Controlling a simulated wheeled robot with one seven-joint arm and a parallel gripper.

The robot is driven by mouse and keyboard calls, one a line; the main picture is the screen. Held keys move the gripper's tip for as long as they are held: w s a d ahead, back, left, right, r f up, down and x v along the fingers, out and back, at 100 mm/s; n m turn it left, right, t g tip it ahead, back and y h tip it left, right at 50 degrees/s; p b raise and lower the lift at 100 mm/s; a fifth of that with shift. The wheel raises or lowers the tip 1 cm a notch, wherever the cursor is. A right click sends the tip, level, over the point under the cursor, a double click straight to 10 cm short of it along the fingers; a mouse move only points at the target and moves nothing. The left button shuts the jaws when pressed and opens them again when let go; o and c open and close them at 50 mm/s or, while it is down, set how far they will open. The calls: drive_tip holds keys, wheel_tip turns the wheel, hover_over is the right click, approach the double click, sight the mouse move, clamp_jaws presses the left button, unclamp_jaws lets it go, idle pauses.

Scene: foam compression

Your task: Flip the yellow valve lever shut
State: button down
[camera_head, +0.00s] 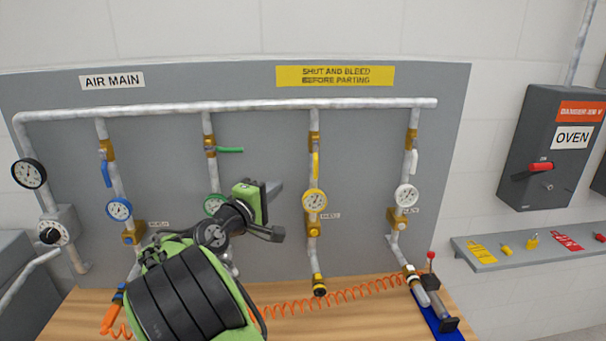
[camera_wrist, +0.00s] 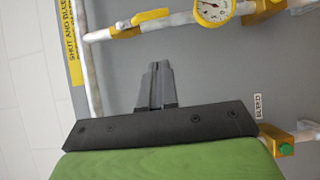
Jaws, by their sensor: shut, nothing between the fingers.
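In the wrist view the yellow lever (camera_wrist: 150,16) lies along the pipe at the top edge. My gripper (camera_head: 276,188) is left of the lever and a little lower, apart from it. In the wrist view its fingers (camera_wrist: 157,84) are together and empty, pointing toward the panel pipes.
A green lever (camera_head: 230,150) sticks out sideways to the right on the neighbouring pipe, above my gripper. A blue lever (camera_head: 106,174) and a white lever (camera_head: 413,162) hang along their pipes. An orange coiled hose (camera_head: 330,298) lies on the wooden bench (camera_head: 380,325).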

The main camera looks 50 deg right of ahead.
sight(316, 168)
drive_tip(key=d+p, duration=0.1)
drive_tip(key=d, duration=0.8)
drive_tip(key=shift+d+p, duration=0.35)
